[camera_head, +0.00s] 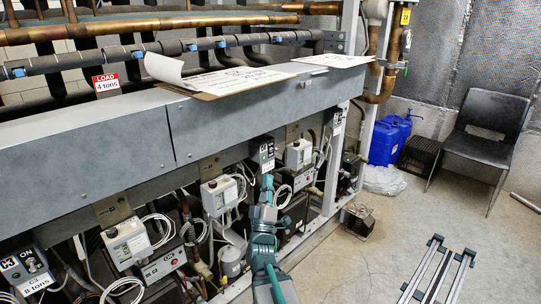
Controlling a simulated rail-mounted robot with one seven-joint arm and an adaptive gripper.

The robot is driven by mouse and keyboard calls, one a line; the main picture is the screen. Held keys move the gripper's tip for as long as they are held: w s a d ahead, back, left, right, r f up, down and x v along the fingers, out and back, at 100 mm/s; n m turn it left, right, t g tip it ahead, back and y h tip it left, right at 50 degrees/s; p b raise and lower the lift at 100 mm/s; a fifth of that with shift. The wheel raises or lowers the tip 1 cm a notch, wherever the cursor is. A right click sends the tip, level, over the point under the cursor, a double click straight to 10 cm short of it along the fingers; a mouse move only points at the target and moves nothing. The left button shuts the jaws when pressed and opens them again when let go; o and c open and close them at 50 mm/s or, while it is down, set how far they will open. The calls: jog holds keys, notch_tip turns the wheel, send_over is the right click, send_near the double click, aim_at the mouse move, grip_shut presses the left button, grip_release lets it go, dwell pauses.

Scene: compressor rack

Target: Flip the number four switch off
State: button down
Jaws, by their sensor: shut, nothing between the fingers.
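My teal arm reaches up from the bottom centre. My gripper (267,181) is shut and empty, with its tip just below or in front of a dark switch box (262,152) with pale markings. I cannot tell whether the tip touches the box. Another similar narrow box (337,122) is mounted further right, near the rack's end. A black switch box (27,268) with a K mark and an "8 tons" label is at the lower left. The switch numbers are too small to read, so I cannot tell which is number four or its position.
A long grey metal duct (90,150) overhangs the boxes. White control boxes (219,195) with looped cables (160,230) crowd around the arm. Papers (240,78) lie on top. The floor (375,260) at right is mostly clear, with a chair (485,135) beyond.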

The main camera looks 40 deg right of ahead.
aim_at(271, 153)
jog(key=x, duration=1)
jog(key=shift+r+p, duration=0.1)
jog(key=shift+p, duration=0.3)
jog(key=shift+h, duration=0.3)
